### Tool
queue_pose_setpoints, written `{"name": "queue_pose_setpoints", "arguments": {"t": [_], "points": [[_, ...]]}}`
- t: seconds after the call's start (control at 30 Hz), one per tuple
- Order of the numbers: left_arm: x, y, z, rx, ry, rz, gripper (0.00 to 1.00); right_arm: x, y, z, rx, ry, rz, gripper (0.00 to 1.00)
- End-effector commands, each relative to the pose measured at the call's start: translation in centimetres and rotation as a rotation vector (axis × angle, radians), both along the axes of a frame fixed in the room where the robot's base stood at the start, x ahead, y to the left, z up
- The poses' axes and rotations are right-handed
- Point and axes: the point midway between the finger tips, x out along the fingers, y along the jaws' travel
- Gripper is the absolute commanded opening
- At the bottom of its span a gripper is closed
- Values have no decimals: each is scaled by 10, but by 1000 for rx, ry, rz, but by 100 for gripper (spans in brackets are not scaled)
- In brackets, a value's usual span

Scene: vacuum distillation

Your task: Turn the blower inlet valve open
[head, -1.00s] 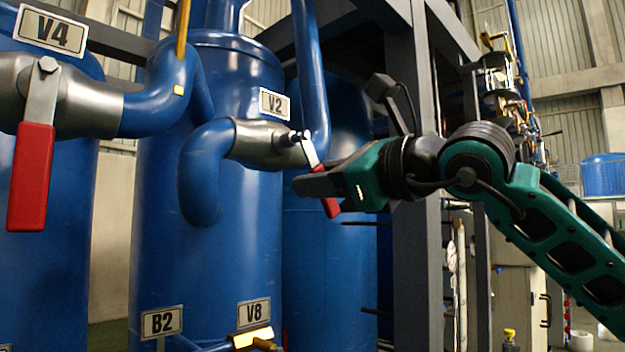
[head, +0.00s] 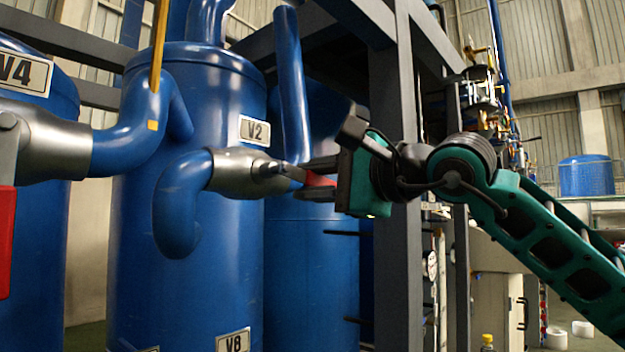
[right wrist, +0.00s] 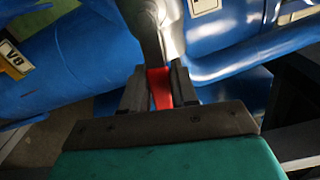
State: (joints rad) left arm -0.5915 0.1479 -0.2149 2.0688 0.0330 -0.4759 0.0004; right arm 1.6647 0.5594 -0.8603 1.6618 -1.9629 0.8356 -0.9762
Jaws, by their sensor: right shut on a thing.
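A silver valve (head: 238,172) joins a bent blue pipe, just below the V2 sign (head: 254,130), in the head view. Its red lever handle (head: 317,180) points out to the right, roughly level, and is mostly hidden by my gripper. My right gripper (head: 318,178) is shut on this handle. In the right wrist view the red handle (right wrist: 160,88) sits between the two dark fingers, running from the grey lever stem (right wrist: 143,35). My left gripper is not in view.
Another valve with a hanging red handle (head: 6,240) is at the left edge, below the V4 sign (head: 22,72). A blue tank (head: 190,270) stands behind the pipe. A dark steel frame post (head: 398,270) rises behind my right gripper.

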Motion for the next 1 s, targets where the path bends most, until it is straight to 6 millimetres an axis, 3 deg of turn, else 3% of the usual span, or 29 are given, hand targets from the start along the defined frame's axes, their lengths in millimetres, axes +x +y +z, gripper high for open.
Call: {"name": "queue_pose_setpoints", "arguments": {"t": [0.77,0.8,1.0], "points": [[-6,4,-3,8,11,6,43,0,-1,7,-74,-78,0,0],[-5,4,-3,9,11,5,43,0,-1,7,-74,-78,0,30],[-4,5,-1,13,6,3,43,0,-1,7,-74,-77,0,49]]}}
